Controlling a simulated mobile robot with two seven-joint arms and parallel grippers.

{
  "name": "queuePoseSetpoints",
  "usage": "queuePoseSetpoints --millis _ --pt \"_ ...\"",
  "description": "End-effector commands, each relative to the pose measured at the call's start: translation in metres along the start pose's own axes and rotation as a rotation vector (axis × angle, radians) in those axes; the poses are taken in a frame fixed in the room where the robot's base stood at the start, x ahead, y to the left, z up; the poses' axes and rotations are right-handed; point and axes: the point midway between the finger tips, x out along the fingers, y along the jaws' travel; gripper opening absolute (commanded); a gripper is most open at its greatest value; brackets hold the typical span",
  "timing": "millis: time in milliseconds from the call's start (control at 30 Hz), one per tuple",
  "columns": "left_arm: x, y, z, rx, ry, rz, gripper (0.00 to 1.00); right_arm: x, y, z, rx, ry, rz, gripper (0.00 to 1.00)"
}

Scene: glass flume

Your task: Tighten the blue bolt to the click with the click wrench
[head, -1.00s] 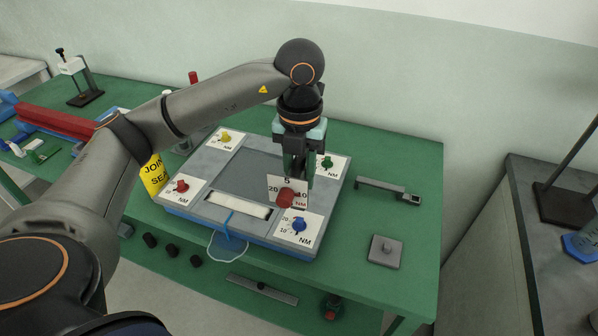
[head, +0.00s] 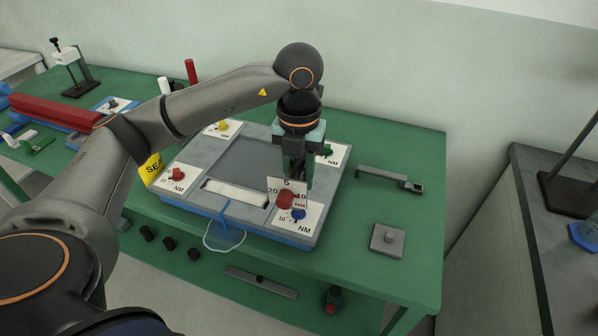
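The blue bolt (head: 298,214) stands on a white dial card at the near right corner of the grey and blue fixture (head: 200,208). My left gripper (head: 296,176) points down over the fixture's right side, just behind the bolt. The wrench's lower end is hidden. My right gripper is out of view.
Yellow (head: 222,126), red (head: 177,174) and green (head: 327,149) bolts mark the fixture's other corners. A grey angled bracket (head: 390,179) and a grey block (head: 387,240) lie to the right on the green table (head: 385,140). A clear bag (head: 224,236) hangs at the front.

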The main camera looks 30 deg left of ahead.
Motion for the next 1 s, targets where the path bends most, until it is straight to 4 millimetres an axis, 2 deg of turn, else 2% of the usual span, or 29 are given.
queuePoseSetpoints --millis 467,1000 --pt "0.001 0.000 0.000 0.000 -0.002 -0.002 0.00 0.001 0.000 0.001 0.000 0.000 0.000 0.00" --pt "0.011 0.000 0.000 0.000 -0.002 -0.002 0.00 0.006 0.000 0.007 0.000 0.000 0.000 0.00"
